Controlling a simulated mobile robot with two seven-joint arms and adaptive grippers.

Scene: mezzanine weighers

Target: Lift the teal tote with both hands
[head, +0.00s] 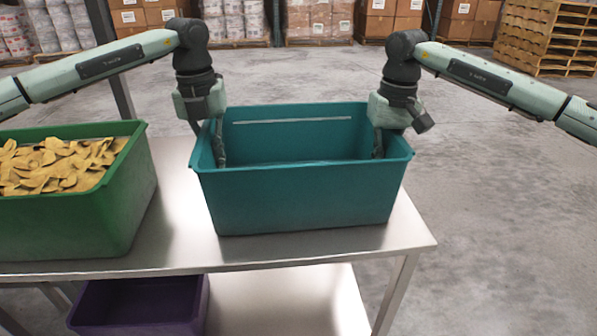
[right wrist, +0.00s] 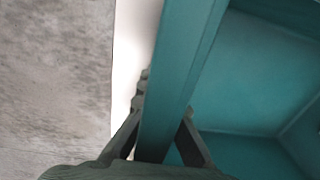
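The teal tote (head: 300,200) sits upright on the steel table, and its inside looks empty. My left gripper (head: 210,140) is at its left side wall, one finger inside and the other outside, and looks shut on the rim. My right gripper (head: 381,142) is at the right side wall, with one finger inside; its outer finger is hidden in the head view. In the right wrist view the fingers of my right gripper (right wrist: 163,125) stand on both sides of the tote's wall (right wrist: 175,75), close against it.
A green tote (head: 75,220) full of yellowish pieces stands left on the steel table (head: 180,220). A purple bin (head: 140,305) is on the lower shelf. Loaded pallets stand behind, with stacked empty pallets (head: 545,38) at the back right. The floor right of the table is clear.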

